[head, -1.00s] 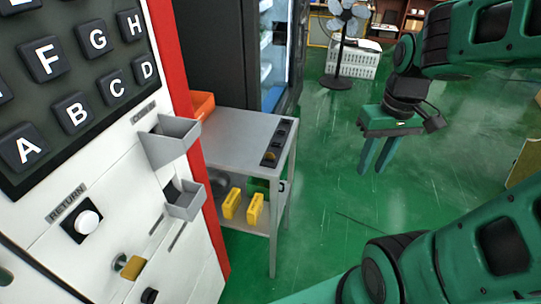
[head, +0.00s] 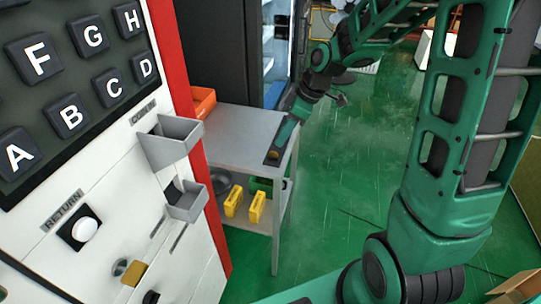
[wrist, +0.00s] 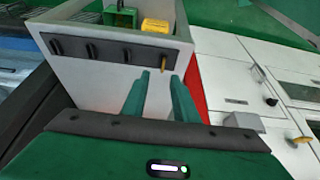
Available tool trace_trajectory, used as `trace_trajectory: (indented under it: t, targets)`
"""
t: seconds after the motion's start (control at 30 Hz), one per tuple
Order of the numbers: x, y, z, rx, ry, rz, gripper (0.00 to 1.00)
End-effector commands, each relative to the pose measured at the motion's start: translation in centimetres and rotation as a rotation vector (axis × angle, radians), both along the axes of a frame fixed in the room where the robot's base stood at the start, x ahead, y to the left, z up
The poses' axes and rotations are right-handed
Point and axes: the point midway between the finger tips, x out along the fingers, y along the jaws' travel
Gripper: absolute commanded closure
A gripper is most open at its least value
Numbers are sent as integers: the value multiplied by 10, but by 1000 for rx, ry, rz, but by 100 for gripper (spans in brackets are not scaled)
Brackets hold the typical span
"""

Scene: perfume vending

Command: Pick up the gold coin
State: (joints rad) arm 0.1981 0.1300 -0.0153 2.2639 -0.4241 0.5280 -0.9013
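The gold coin (head: 273,155) stands on edge in the front slot of a dark coin holder (head: 271,161) on the grey metal table. In the wrist view the coin (wrist: 176,71) shows as a thin gold edge in the end slot; the other slots look empty. My gripper (wrist: 161,75) is open and empty, its two teal fingers apart. The coin appears near the tip of the right finger. In the head view my gripper (head: 284,136) reaches over the holder from the right and hides its far part. I cannot tell how high the fingertips are.
A white and red vending machine (head: 120,190) with lettered keys and a coin tray (head: 172,148) stands at the left. The table (head: 225,128) has an orange bin (head: 202,103) on top and yellow bins (head: 233,201) below.

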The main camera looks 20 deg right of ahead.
Motion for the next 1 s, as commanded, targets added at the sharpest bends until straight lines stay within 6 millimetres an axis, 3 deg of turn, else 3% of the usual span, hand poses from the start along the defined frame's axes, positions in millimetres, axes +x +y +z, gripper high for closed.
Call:
trace_trajectory:
  t: [0.27,0.6,0.87,1.0]
  targets:
    - [3,7,-19,0,3,1,73]
    - [11,21,-56,0,2,-1,73]
    - [12,22,-58,-1,0,-1,73]
    - [12,22,-58,-1,0,-1,100]
